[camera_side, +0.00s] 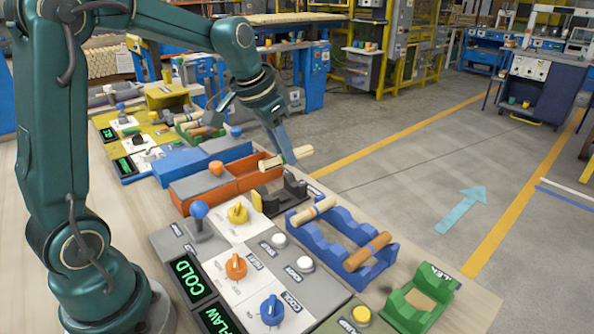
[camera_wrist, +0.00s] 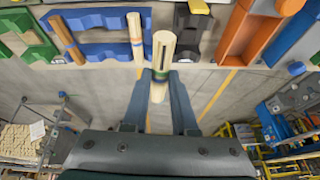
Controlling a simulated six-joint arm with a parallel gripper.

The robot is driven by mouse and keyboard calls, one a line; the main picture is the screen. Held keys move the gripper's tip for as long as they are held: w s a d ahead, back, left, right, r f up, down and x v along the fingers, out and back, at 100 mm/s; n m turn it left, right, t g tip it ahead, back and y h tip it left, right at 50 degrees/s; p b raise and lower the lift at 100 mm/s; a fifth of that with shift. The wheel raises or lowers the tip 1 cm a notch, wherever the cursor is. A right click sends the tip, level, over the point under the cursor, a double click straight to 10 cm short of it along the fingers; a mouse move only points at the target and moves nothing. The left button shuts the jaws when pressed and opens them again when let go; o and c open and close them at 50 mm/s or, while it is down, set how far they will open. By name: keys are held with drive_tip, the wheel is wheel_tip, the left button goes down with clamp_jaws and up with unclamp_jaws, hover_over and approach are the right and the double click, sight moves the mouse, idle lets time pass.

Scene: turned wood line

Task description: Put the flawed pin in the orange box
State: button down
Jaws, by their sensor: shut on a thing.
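My gripper (camera_side: 284,158) is shut on a pale turned wood pin (camera_side: 302,153) and holds it in the air, above and behind the black cradle (camera_side: 291,190). In the wrist view this pin (camera_wrist: 162,48) points away between the two fingers, with a dark band near the fingertips.
A blue rack (camera_side: 338,232) holds a pale pin (camera_side: 318,208) and a brown pin (camera_side: 367,251). A green cradle (camera_side: 407,314) stands at front right. A blue box (camera_side: 182,165) stands behind the orange one. A panel has knobs and lit displays reading COLD (camera_side: 193,280) and FLAW (camera_side: 215,318).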

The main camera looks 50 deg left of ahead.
drive_tip(key=w+a, duration=0.5)
drive_tip(key=a, duration=0.6)
drive_tip(key=shift+s+a+f+y, duration=0.3)
drive_tip(key=shift+a+f+y, duration=0.1)
drive_tip(key=shift+a+f, duration=1.05)
drive_tip(key=shift+s+a+f+y, duration=0.35)
drive_tip(key=shift+a+f, duration=0.75)
drive_tip(key=shift+f, duration=0.8)
drive_tip(key=shift+s+a+f+y, duration=0.2)
drive_tip(key=shift+a+f+y, duration=0.25)
drive_tip(key=shift+a+f, duration=1)
drive_tip(key=shift+d+f, duration=0.2)
drive_tip(key=c, duration=0.6)
unclamp_jaws()
drive_tip(key=shift+r, duration=0.1)
